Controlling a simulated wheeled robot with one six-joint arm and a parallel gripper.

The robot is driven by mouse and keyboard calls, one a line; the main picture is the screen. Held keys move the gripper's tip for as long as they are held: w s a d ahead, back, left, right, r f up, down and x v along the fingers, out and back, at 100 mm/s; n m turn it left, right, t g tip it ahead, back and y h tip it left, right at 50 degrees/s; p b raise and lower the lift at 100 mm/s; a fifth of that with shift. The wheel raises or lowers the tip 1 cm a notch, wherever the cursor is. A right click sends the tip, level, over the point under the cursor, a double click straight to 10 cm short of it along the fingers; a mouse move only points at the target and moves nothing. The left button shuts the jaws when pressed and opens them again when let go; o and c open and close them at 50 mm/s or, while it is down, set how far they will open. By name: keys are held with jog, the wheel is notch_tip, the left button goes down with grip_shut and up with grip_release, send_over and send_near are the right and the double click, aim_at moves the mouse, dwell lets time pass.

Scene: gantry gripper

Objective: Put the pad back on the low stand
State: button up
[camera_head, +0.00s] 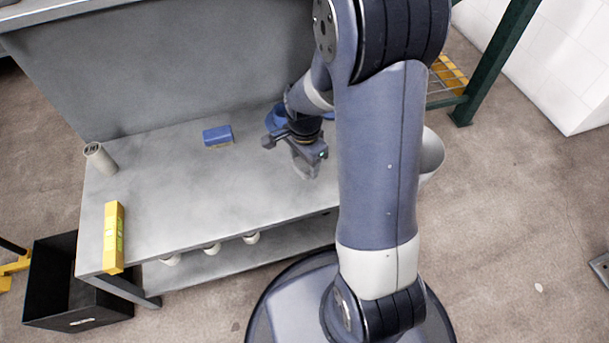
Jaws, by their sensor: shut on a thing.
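My gripper (307,166) is over the right part of the grey bench, pointing down. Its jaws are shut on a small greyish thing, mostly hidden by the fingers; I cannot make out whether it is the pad. A blue block with a yellowish lower edge (218,136) lies on the bench to the left of my gripper, apart from it. A blue rounded thing (275,116) shows partly behind my wrist, and my arm hides the rest of it. I cannot make out a low stand for certain.
The grey bench (180,195) has free room at its middle and front. A yellow level (114,238) lies at its left edge, with a grey cylinder (100,157) behind. Several white round things (212,248) sit below. A black bin (62,290) stands at the left.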

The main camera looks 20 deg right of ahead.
aim_at(305, 172)
notch_tip(305, 172, down, 5)
jog(key=shift+r+b, duration=0.2)
jog(key=shift+b, duration=0.7)
jog(key=shift+r, duration=0.1)
jog(key=o, duration=1)
jog(key=shift+c, duration=0.2)
notch_tip(305, 172, up, 12)
jog(key=p, duration=0.4)
jog(key=shift+p, duration=0.4)
